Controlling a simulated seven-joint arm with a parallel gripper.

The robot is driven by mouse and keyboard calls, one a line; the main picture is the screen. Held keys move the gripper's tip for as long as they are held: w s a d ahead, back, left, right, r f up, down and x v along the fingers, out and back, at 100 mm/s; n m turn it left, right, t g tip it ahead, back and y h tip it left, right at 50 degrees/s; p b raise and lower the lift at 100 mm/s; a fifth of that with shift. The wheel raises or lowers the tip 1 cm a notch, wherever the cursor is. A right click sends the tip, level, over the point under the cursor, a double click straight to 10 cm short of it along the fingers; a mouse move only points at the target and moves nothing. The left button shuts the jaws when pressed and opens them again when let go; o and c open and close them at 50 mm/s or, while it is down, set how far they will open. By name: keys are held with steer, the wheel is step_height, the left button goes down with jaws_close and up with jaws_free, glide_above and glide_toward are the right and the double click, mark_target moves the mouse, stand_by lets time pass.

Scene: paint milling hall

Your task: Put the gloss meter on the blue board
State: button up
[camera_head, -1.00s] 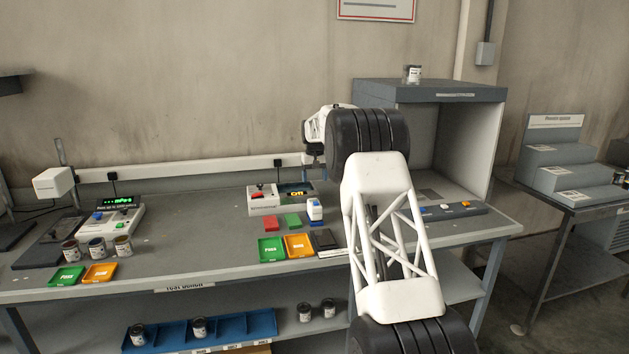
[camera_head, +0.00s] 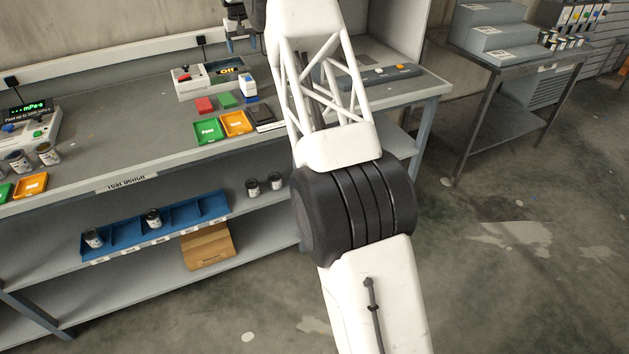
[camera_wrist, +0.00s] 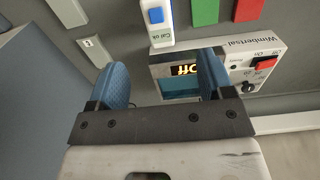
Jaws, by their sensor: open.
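A small white device with a blue button and "Cal ok" lettering, which I take for the gloss meter (camera_head: 249,88), stands on the bench beside a green board. It also shows in the wrist view (camera_wrist: 160,34), at the top and cut by the frame edge. My gripper (camera_wrist: 162,75) is open and empty, its blue fingers spread over the white instrument box, close to the device but apart from it. In the head view the gripper is only partly visible at the top.
The instrument box (camera_head: 192,88) has a lit "Off" display and red switch. A red board (camera_head: 204,105) and green board (camera_head: 227,100) lie before it. Green (camera_head: 208,132) and orange (camera_head: 236,123) trays sit nearer the front. A dark flat item (camera_head: 265,118) lies beside them.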

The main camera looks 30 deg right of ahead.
steer(key=s+a+r, duration=0.2)
steer(key=s+r, duration=0.3)
steer(key=s, duration=0.8)
steer(key=s+a+r+t, duration=0.15)
steer(key=s+r, duration=0.45)
steer(key=s, duration=0.7)
steer(key=s+a+r, duration=0.3)
steer(key=s+r, duration=0.2)
steer(key=s, duration=0.7)
steer(key=s+a+f, duration=0.1)
steer(key=s+f, duration=0.3)
steer(key=s, duration=1)
steer(key=s+f, duration=0.4)
steer(key=s, duration=1)
steer(key=s+a+f+t, duration=0.1)
steer(key=s+f, duration=0.3)
steer(key=s, duration=0.9)
steer(key=shift+s+a+f, duration=0.2)
steer(key=shift+s+a, duration=0.1)
steer(key=shift+s, duration=0.1)
